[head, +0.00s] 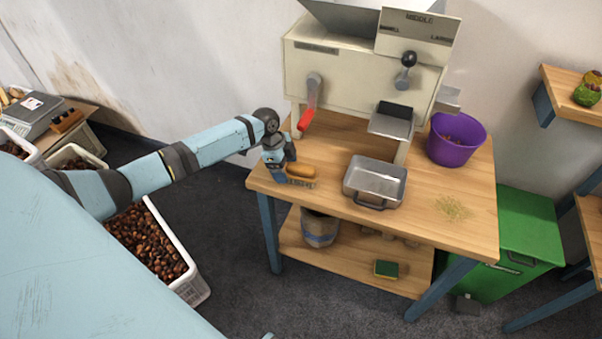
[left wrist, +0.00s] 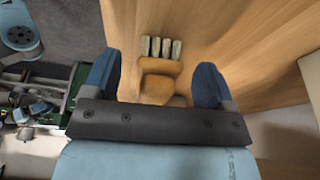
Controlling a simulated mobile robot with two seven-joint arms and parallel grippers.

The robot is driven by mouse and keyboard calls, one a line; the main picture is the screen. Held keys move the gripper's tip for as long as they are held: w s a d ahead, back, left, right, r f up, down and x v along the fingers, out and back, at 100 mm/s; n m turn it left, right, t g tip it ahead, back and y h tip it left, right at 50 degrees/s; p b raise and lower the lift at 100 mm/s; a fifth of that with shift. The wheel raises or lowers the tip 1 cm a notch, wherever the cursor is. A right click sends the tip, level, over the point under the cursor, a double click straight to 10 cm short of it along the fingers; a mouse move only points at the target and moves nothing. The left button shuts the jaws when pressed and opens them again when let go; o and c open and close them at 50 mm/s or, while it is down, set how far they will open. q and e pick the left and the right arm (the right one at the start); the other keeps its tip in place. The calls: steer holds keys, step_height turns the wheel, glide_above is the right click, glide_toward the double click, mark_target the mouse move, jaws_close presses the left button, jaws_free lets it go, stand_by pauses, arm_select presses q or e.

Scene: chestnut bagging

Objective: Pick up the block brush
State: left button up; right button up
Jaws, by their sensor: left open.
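The block brush (head: 302,172) has an orange-brown wooden body and pale bristle tufts. It lies near the left front corner of the wooden table (head: 470,188) in the head view. My left gripper (head: 281,174) is at the brush's left end, pointing down to the table. In the left wrist view the brush (left wrist: 158,88) shows between the two blue fingers of the open left gripper (left wrist: 155,76), with its row of tufts toward the top. I see gaps on both sides, so the fingers are not closed on it. My right gripper is not in view.
A metal tray (head: 360,196) stands right of the brush. A cream sorting machine (head: 350,68) with a red-handled crank (head: 309,110) stands behind. A purple bucket (head: 455,150) is at the back right.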

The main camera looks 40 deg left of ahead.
mark_target(300, 166)
arm_select(q)
steer(key=d, duration=0.1)
steer(key=w+d, duration=0.1)
steer(key=d, duration=0.1)
steer(key=d+f, duration=0.1)
steer(key=d, duration=0.1)
steer(key=shift+w, duration=0.3)
steer(key=shift+f, duration=0.1)
steer(key=c, duration=1)
